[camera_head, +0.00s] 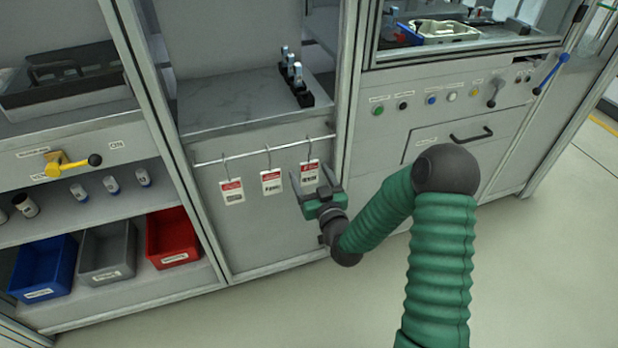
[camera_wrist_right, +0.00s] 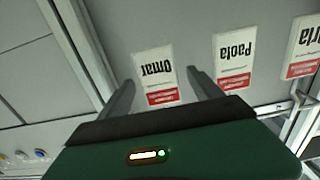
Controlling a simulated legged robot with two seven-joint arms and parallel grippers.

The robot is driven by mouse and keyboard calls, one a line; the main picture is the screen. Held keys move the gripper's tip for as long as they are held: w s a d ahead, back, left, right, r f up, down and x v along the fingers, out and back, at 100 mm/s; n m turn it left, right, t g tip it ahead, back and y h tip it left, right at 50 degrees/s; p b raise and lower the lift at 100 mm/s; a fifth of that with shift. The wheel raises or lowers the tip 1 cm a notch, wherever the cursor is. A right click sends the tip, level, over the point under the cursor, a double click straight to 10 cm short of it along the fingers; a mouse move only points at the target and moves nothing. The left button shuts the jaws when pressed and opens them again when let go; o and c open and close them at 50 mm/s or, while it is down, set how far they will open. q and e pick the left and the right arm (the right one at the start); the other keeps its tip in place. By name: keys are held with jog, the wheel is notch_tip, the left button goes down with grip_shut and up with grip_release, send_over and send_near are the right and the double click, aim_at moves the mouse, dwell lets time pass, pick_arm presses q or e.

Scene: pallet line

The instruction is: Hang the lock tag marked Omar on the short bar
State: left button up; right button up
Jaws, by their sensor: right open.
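The Omar tag (camera_wrist_right: 156,72), white with a red band, shows upside down in the right wrist view. In the head view it is the rightmost tag (camera_head: 310,171), hanging by a hook from a thin bar (camera_head: 236,155) on the cabinet front. I cannot tell whether this is the short bar; no other tag bar shows. My right gripper (camera_head: 309,175) is open, with its fingers on either side of the Omar tag as seen in the right wrist view (camera_wrist_right: 161,80). I cannot tell whether they touch it. My left gripper is not in view.
The Paola tag (camera_wrist_right: 233,60) and a tag ending in "rla" (camera_wrist_right: 305,46) hang beside it. Small padlock-like items (camera_head: 291,76) stand on the shelf above. Blue (camera_head: 43,268), grey (camera_head: 107,261) and red (camera_head: 172,239) bins sit at lower left. A frame post (camera_head: 345,90) is close right.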

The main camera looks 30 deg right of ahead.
jog(key=shift+w+d, duration=0.2)
jog(key=shift+w, duration=0.45)
jog(key=shift+c, duration=0.3)
grip_shut()
jog(key=shift+r+p, duration=0.8)
jog(key=shift+r, duration=0.2)
dwell(0.4)
